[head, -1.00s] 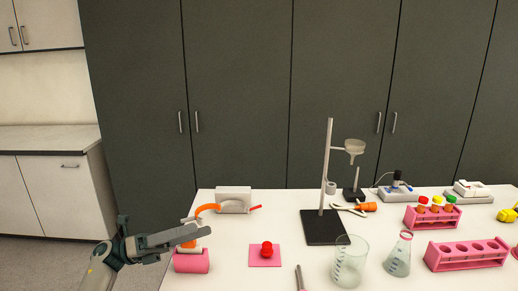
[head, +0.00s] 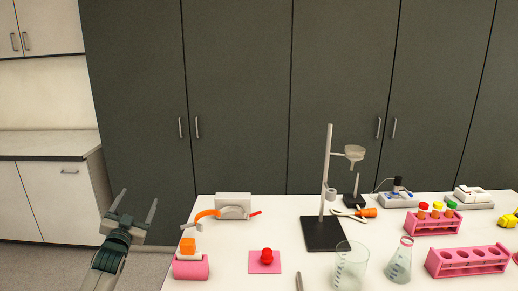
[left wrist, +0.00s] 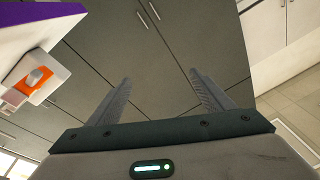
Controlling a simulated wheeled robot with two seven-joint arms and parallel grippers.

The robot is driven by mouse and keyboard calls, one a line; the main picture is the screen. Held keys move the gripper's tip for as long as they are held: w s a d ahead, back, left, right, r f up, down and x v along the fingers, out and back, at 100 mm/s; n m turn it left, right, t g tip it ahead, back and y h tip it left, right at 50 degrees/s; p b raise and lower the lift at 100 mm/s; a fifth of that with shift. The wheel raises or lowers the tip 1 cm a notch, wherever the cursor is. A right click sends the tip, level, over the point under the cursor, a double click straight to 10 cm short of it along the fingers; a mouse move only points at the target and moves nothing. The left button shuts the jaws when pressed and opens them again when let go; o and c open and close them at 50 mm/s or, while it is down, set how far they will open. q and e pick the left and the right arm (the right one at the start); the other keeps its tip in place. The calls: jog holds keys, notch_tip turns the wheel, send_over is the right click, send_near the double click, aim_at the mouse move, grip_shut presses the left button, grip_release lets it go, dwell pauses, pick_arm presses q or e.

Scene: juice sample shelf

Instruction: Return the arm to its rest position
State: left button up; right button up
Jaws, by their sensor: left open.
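My left gripper (head: 135,210) is at the left of the head view, beyond the left edge of the table (head: 225,277). Its two fingers point up and stand wide apart, with nothing between them. In the left wrist view the open fingers (left wrist: 160,98) also show empty, with grey cabinet doors behind them. My right gripper is not in view.
A pink holder (head: 190,269) with an orange-topped piece (head: 187,246) stands at the table's left edge. A red knob (head: 267,255) sits on a pink square. A stand (head: 325,232), beaker (head: 350,265), flask (head: 399,262) and pink rack (head: 467,260) are further right.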

pick_arm(q)
jog(key=s+d+f+n+g, duration=0.15)
jog(key=s+f, duration=0.25)
jog(key=f, duration=0.9)
jog(key=s+d+f+g, duration=0.1)
jog(key=s+f+g, duration=0.3)
jog(key=f, duration=0.9)
jog(key=s+d+f+g, duration=0.15)
jog(key=s+f, duration=0.35)
jog(key=f, duration=0.9)
jog(key=s+d+f+g, duration=0.2)
jog(key=s+f+g, duration=0.1)
jog(key=s+f, duration=1.05)
jog(key=s+d+f+g, duration=0.2)
jog(key=s+f, duration=0.6)
jog(key=s, duration=0.3)
jog(key=s+d+f+g, duration=0.2)
jog(key=s+f, duration=0.6)
jog(key=s, duration=0.4)
jog(key=s+d+f+g, duration=0.1)
jog(key=s+f, duration=0.1)
jog(key=s, duration=0.8)
jog(key=s+d+f+g, duration=0.2)
jog(key=s+f, duration=0.1)
jog(key=s, duration=0.7)
jog(key=s+d+f+g+h, duration=0.1)
jog(key=s+f+g, duration=0.1)
jog(key=s, duration=0.8)
jog(key=shift+d+f+n, duration=0.25)
jog(key=shift+f+n, duration=0.1)
